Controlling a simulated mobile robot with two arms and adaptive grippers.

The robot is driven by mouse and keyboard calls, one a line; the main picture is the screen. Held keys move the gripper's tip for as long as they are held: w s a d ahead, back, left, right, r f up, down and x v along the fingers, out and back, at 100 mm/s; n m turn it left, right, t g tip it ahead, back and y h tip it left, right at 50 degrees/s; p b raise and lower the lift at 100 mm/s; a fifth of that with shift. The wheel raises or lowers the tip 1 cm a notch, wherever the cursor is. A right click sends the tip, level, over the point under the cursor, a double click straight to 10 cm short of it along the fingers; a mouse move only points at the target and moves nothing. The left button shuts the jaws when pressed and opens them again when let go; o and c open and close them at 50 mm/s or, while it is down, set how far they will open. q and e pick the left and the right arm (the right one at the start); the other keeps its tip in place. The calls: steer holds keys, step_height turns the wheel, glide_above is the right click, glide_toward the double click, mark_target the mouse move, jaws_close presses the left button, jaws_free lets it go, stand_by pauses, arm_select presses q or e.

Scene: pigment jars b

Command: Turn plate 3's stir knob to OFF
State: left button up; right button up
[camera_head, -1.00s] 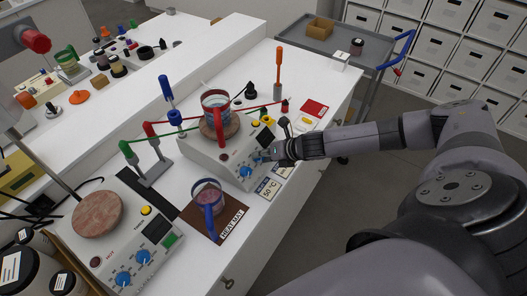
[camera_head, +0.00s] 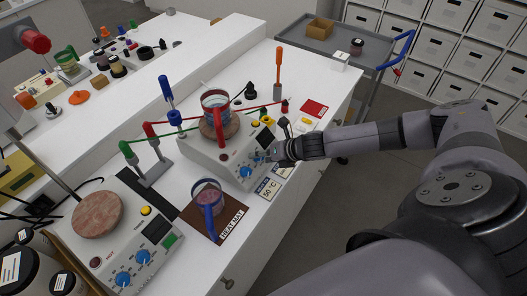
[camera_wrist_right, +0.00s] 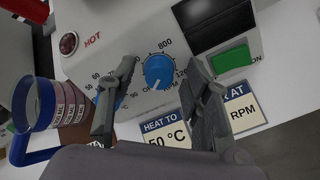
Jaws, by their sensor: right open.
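The hotplate (camera_head: 190,146) in the middle of the bench has two blue knobs on its front; its plate number is not readable. In the right wrist view the knob with the 800 to 1200 scale (camera_wrist_right: 158,71) lies between the two fingers of my right gripper (camera_wrist_right: 160,64), which is open. The gripper (camera_head: 270,153) is at the hotplate's front right. Whether the fingers touch the knob I cannot tell. The other blue knob (camera_head: 246,171) is partly behind the left finger in the wrist view. The knob's exact setting is unclear. My left gripper is not in view.
A beaker (camera_head: 215,99) stands on the hotplate's top. Another hotplate (camera_head: 125,240) is at front left. Label cards (camera_head: 267,187) lie in front of the knobs.

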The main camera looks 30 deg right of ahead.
steer(key=v, duration=1.2)
stand_by(0.3)
